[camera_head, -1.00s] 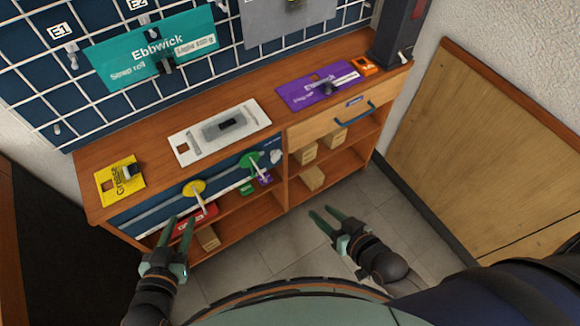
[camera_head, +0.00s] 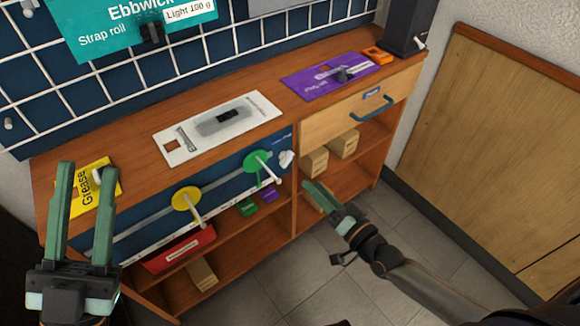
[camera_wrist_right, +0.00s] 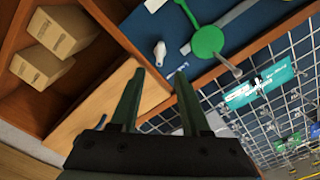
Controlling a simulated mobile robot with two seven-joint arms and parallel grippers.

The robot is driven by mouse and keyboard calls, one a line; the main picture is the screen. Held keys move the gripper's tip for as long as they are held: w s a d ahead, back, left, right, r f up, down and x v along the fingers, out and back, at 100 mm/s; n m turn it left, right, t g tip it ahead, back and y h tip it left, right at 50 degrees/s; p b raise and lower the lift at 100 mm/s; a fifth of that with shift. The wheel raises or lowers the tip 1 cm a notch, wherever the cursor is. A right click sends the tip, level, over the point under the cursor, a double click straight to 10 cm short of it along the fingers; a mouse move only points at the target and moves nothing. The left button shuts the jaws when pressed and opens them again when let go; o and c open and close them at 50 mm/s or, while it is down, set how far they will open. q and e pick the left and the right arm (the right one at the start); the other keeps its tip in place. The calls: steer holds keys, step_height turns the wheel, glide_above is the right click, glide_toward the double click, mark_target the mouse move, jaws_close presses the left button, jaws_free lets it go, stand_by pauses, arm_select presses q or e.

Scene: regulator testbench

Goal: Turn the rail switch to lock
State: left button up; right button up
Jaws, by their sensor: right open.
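A blue front panel (camera_head: 146,210) below the counter carries a grey rail (camera_head: 222,182). The white knob (camera_head: 286,158) at the rail's right end looks like the rail switch; its small lettering is unreadable. The knob also shows in the right wrist view (camera_wrist_right: 160,53), just beyond the fingers. My right gripper (camera_head: 314,189) is open and empty, lower right of the knob and apart from it. Its spread fingers point toward the panel in the wrist view (camera_wrist_right: 160,76). My left gripper (camera_head: 85,178) is open and empty at the left, in front of the counter's left end.
A yellow disc (camera_head: 186,199) and a green disc (camera_head: 257,162) with pale handles sit on the rail, the green one close to the knob. A drawer with a blue handle (camera_head: 374,108) is to the right. Shelves below hold boxes (camera_head: 314,163) and a red bin (camera_head: 180,248).

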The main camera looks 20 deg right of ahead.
mark_target(289, 162)
steer(key=b+x, duration=0.2)
steer(key=x, duration=0.8)
steer(key=shift+f, duration=0.1)
jaws_close()
